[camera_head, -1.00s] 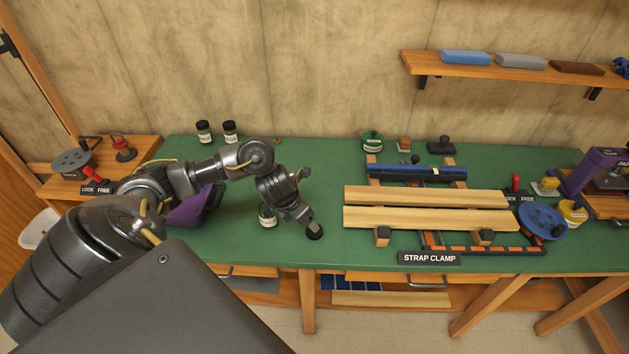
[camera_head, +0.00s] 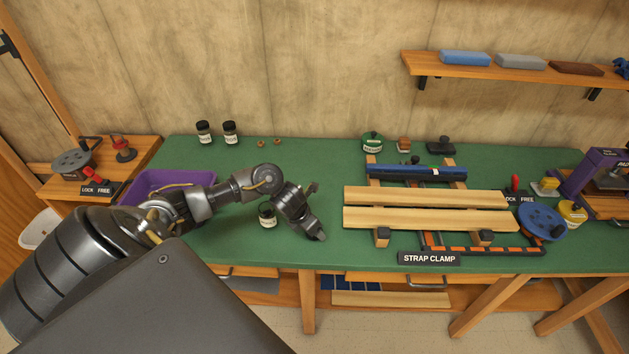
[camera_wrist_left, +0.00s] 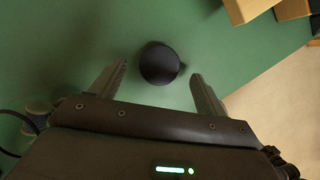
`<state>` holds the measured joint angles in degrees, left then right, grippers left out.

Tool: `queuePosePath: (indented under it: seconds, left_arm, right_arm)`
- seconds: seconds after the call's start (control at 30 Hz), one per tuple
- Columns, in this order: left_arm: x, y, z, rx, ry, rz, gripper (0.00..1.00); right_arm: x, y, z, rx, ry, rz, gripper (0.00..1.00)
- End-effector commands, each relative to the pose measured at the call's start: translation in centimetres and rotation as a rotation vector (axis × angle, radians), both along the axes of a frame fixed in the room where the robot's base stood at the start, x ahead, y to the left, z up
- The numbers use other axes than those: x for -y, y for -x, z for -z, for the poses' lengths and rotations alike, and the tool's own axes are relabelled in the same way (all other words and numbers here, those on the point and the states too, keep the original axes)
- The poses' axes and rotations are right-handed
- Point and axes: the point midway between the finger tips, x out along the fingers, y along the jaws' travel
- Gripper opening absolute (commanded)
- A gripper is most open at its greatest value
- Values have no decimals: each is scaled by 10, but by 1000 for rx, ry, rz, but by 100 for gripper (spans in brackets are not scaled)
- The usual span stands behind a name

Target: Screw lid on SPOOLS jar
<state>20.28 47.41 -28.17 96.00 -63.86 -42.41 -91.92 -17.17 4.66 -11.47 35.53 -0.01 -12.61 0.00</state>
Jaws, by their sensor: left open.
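A small jar (camera_head: 267,215) with a pale label stands upright on the green bench, just left of my left gripper in the head view. Its label is too small to read. My right gripper is out of view.
Two black-capped jars (camera_head: 230,132) stand at the back left. A purple bin (camera_head: 150,182) sits behind my left arm. Wooden boards (camera_head: 430,207) lie across a strap clamp to the right. The bench's front edge (camera_head: 300,268) is near my gripper. Open bench lies behind the gripper.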

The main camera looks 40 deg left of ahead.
Motion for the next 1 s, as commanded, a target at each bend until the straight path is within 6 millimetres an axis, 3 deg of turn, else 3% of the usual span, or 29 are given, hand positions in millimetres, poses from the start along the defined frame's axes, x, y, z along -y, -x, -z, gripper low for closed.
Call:
queuePosePath:
  seconds: [0.2,0.57,0.9,1.0]
  left_arm:
    - [1,-8,19,0,-1,0,75]
    - [0,-9,20,1,-2,0,75]
    - [0,-9,20,1,-2,-1,30]
    - [0,-9,20,1,-2,-1,28]
  right_arm:
    - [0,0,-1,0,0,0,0]
    - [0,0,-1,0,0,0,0]
    - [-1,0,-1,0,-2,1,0]
    - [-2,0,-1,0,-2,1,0]
